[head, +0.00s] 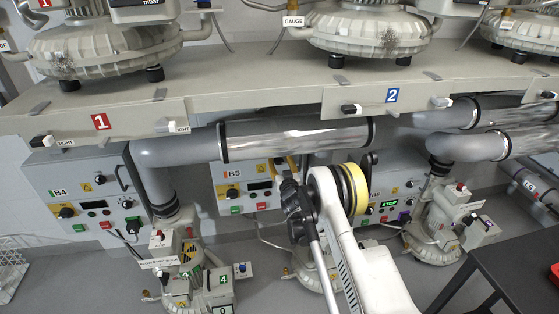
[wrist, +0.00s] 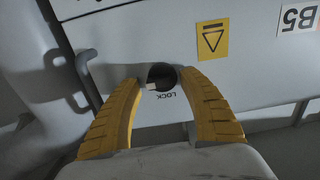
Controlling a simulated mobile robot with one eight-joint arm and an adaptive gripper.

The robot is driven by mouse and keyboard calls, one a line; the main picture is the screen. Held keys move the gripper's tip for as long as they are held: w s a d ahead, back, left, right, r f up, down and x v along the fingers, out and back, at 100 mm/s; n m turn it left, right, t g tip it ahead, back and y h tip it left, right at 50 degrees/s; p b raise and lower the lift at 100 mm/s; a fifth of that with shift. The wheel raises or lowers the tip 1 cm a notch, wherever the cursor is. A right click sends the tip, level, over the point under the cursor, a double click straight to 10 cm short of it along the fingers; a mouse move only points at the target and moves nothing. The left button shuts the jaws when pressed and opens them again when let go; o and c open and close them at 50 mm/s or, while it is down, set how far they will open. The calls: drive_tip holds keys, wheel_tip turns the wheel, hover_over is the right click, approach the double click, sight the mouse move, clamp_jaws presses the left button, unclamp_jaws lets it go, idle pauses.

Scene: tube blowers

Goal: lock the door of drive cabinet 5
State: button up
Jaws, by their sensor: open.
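Drive cabinet 5 (head: 222,192) is a light grey box marked B5, below the shelf and partly behind my arm in the head view. In the wrist view its door (wrist: 150,40) fills the upper part, with an upside-down B5 label. A round dark lock (wrist: 161,72) with a small pale tab sits on the door beside the word LOCK. My gripper (wrist: 159,78) is open, its yellow fingers on either side of the lock. I cannot tell whether the fingers touch it.
Cabinet B4 (head: 75,200) is on the left. A large grey pipe (head: 180,150) runs above cabinet 5. Pump units stand at left (head: 187,262) and right (head: 440,225). A dark table (head: 515,270) is at lower right. A door handle (wrist: 83,75) is left of the lock.

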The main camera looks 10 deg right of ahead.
drive_tip(key=c, duration=1)
drive_tip(key=shift+c, duration=0.2)
drive_tip(key=shift+o, duration=0.2)
drive_tip(key=n, duration=0.4)
drive_tip(key=shift+n, duration=0.4)
drive_tip(key=n, duration=0.4)
drive_tip(key=shift+a+n, duration=0.1)
drive_tip(key=shift+n, duration=0.2)
drive_tip(key=n, duration=0.5)
drive_tip(key=shift+w, duration=0.1)
drive_tip(key=shift+a+f+n, duration=0.1)
drive_tip(key=shift+a+n, duration=0.05)
drive_tip(key=shift+n, duration=0.75)
drive_tip(key=shift+a+n, duration=0.15)
drive_tip(key=shift+n, duration=0.75)
drive_tip(key=shift+c, duration=0.2)
drive_tip(key=shift+a, duration=0.1)
